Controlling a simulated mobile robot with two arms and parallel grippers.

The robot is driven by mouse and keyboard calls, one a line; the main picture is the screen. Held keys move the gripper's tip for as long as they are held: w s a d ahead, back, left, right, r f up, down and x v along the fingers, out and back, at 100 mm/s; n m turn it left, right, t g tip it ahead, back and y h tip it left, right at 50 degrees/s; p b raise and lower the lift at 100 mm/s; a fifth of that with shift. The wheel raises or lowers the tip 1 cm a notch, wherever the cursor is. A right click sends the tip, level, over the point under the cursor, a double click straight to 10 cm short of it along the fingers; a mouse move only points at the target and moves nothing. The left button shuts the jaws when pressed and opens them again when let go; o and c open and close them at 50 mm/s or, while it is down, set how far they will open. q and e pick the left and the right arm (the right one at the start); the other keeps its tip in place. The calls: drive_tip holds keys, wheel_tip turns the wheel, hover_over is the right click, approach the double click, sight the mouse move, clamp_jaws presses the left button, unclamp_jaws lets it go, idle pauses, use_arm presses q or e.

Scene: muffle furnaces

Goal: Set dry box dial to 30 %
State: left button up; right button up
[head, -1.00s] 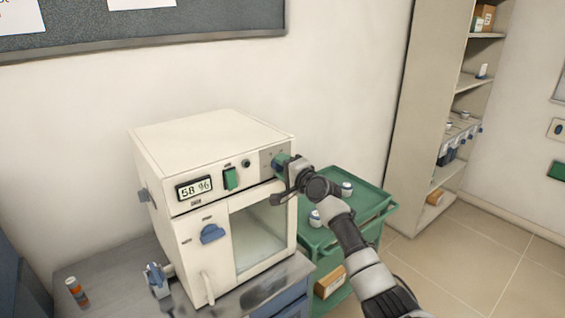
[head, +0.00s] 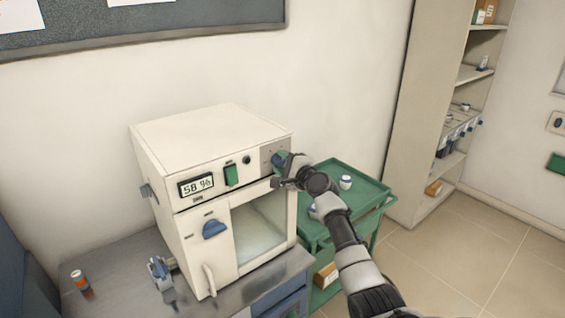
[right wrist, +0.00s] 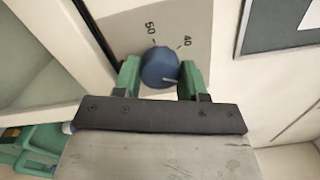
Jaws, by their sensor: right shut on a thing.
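The cream dry box (head: 215,150) stands on a grey bench, its display (head: 196,186) reading 58 %. The blue dial (right wrist: 158,66) sits on the grey panel at the box's upper right front. In the right wrist view, scale marks 50 and 40 show above it, and its white pointer line faces lower right, towards the right finger. No 30 mark shows there. My right gripper (head: 281,171) is at the dial. Its green fingers (right wrist: 160,74) are shut on the dial from both sides. In the head view the gripper mostly hides the dial. My left gripper is not in view.
A green cart (head: 345,200) with small white jars stands right of the bench, below my right arm. A tall shelf (head: 415,130) stands farther right. An orange bottle (head: 81,284) and a blue-grey item (head: 160,270) are on the bench. Floor at right is clear.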

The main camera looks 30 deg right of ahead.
drive_tip(key=o, duration=0.9)
drive_tip(key=shift+s+d+b, duration=0.15)
drive_tip(key=shift+s+b, duration=0.2)
drive_tip(key=shift+s, duration=1.45)
drive_tip(key=shift+s+d+b, duration=0.15)
drive_tip(key=shift+s+b, duration=0.15)
drive_tip(key=shift+s, duration=1.5)
drive_tip(key=shift+s+d+b, duration=0.15)
drive_tip(key=shift+s+b, duration=0.2)
drive_tip(key=shift+s, duration=1.45)
